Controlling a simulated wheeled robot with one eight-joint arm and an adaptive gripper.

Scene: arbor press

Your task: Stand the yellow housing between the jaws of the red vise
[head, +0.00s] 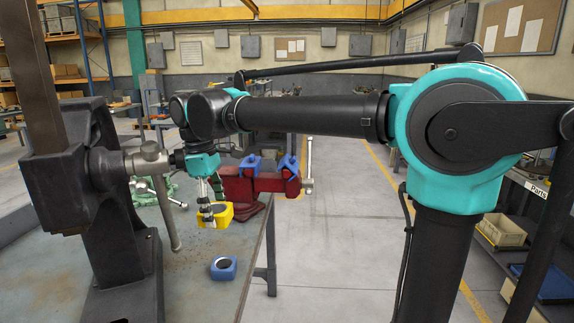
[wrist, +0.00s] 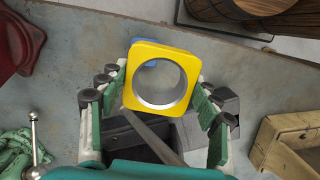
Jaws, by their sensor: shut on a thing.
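The yellow housing (head: 222,216), a squarish block with a large round bore, hangs from my gripper (head: 207,207) over the bench, apparently clear of its top. In the wrist view the housing (wrist: 134,100) sits between my two fingers, which close on its left and right sides. The red vise (head: 236,187) stands at the bench edge, just right of and behind my gripper in the head view. Two blue pieces (head: 250,165) sit at its jaws. Part of the vise (wrist: 18,45) also shows at the far left of the wrist view. The jaw gap is largely hidden from view.
A blue housing (head: 223,268) lies on the grey bench (head: 200,293) in front. The dark arbor press (head: 125,230) with its lever stands at the left. A green object (wrist: 14,150) and a wooden box (wrist: 287,145) show in the wrist view. The floor right of the bench is clear.

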